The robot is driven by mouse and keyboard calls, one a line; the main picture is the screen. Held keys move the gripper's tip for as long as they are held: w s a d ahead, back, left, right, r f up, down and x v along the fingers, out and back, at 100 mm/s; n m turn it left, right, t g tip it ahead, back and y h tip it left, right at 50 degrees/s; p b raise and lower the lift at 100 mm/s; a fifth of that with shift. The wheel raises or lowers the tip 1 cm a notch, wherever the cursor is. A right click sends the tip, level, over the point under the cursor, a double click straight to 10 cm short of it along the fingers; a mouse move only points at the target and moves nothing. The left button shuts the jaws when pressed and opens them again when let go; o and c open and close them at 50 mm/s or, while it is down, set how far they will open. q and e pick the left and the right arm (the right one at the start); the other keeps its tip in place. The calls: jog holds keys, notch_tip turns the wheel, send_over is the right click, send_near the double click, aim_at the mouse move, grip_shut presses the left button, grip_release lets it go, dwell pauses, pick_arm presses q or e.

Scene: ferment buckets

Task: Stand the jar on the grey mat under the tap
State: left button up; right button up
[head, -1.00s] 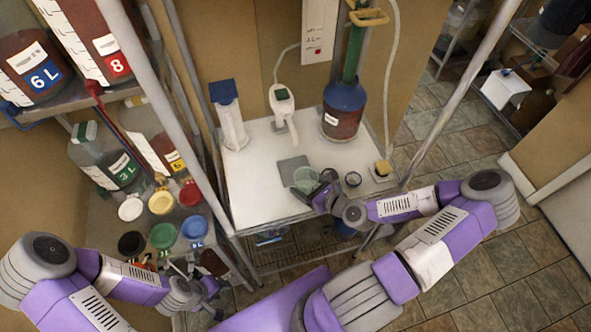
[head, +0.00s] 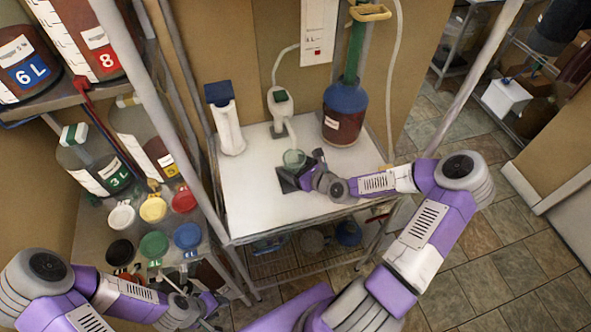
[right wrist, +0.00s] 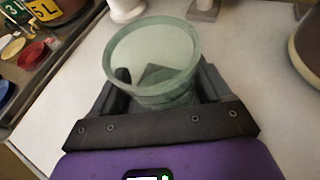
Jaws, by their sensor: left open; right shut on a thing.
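The jar (head: 293,157) is clear greenish glass with an open round mouth, and it also shows in the right wrist view (right wrist: 150,50). My right gripper (head: 305,167) is shut around its sides and holds it upright. The grey mat (head: 283,181) lies on the white table, partly hidden by the gripper. In the head view the jar overlaps the mat's far edge; its height above the mat is unclear. My left gripper (head: 208,308) is open, low at the left.
A blue-topped white container (head: 228,120) stands left of the tap. A dark red vessel (head: 343,115) with a blue top stands to the right. Coloured caps (head: 153,208) and large jugs fill the left rack. The white table's (head: 245,200) front left is bare.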

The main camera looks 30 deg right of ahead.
jog(key=shift+f, duration=0.55)
jog(key=shift+f, duration=0.15)
jog(key=o, duration=1.2)
jog(key=shift+s+r, duration=0.1)
jog(key=shift+r, duration=0.1)
jog(key=p+v, duration=0.3)
jog(key=v, duration=0.9)
